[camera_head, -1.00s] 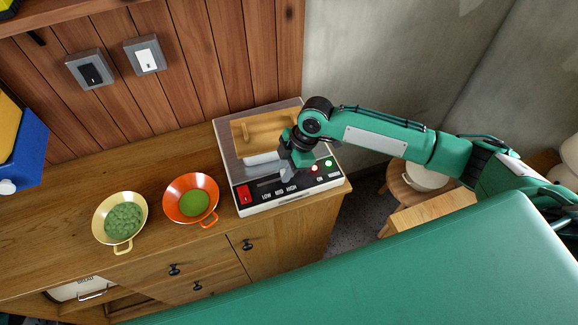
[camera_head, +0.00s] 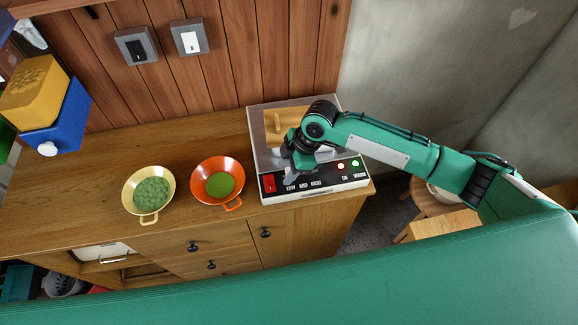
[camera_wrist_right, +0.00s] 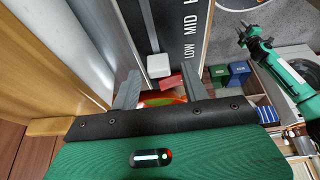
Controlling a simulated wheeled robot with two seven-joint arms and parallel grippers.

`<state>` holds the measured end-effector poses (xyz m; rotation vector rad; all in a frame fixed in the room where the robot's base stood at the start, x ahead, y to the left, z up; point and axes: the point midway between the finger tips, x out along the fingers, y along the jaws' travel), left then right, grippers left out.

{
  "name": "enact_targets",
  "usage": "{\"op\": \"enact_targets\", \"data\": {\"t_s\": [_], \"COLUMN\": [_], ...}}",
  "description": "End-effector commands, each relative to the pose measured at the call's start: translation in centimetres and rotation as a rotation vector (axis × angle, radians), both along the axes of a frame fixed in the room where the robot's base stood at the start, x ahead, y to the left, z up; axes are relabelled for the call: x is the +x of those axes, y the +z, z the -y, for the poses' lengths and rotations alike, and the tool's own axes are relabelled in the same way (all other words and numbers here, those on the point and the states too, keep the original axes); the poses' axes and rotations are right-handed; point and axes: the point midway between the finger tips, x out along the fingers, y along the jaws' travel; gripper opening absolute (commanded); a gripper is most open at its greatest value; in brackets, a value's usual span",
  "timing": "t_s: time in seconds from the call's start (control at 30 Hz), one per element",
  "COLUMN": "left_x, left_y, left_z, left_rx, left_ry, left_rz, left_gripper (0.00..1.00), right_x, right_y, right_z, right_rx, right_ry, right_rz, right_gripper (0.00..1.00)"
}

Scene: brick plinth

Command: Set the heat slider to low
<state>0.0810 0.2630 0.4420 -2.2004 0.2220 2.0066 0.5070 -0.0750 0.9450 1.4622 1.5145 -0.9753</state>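The appliance (camera_head: 330,190) stands at the right end of the wooden counter, with LOW, MID and HIGH printed along its front panel. Its white heat slider knob (camera_wrist_right: 158,65) shows in the right wrist view, in a dark slot beside the LOW label. My right gripper (camera_head: 289,179) is over the panel by LOW and hides the knob in the head view. In the right wrist view its two grey fingers (camera_wrist_right: 158,86) are apart, one on each side of the knob, with visible gaps. My left gripper (camera_wrist_right: 243,35) seems to show small at the right of that view; its opening is unclear.
A red switch (camera_head: 268,183) is left of the labels; red and green lights are on the right. An orange pan (camera_head: 230,170) and a yellow pan (camera_head: 133,190) stand left on the counter. The wood wall (camera_head: 215,80) rises behind.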

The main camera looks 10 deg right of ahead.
Motion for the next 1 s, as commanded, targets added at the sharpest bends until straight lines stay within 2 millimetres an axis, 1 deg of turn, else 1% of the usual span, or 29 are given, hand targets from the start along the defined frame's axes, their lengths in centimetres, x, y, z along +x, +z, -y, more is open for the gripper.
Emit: {"op": "enact_targets", "data": {"t_s": [0.17, 0.27, 0.37, 0.7, 0.83, 1.0], "left_x": [0.0, 0.0, 0.0, 0.0, 0.0, 0.0], "left_y": [-0.1, -0.4, -1.0, -2.8, -3.1, -3.3], "left_z": [0.0, 0.0, 0.0, 0.0, 0.0, 0.0], "left_rx": [0.0, 0.0, 0.0, 0.0, 0.0, 0.0], "left_ry": [0.0, 0.0, 0.0, 0.0, 0.0, 0.0], "left_rz": [0.0, 0.0, 0.0, 0.0, 0.0, 0.0], "left_gripper": [0.32, 0.32, 0.32, 0.32, 0.32, 0.32], "right_x": [0.1, 0.1, 0.2, 0.3, 0.3, 0.2], "right_y": [0.1, 0.9, 2.4, 9.5, 11.4, 12.5], "right_z": [0.2, 0.5, 1.2, 4.0, 4.7, 5.1], "right_rx": [-0.001, -0.002, -0.003, -0.002, -0.002, -0.002], "right_ry": [-0.001, -0.001, -0.001, 0.0, 0.0, 0.001], "right_rz": [0.001, 0.002, 0.004, 0.005, 0.003, 0.0], "right_gripper": [0.45, 0.45, 0.45, 0.45, 0.45, 0.45]}}
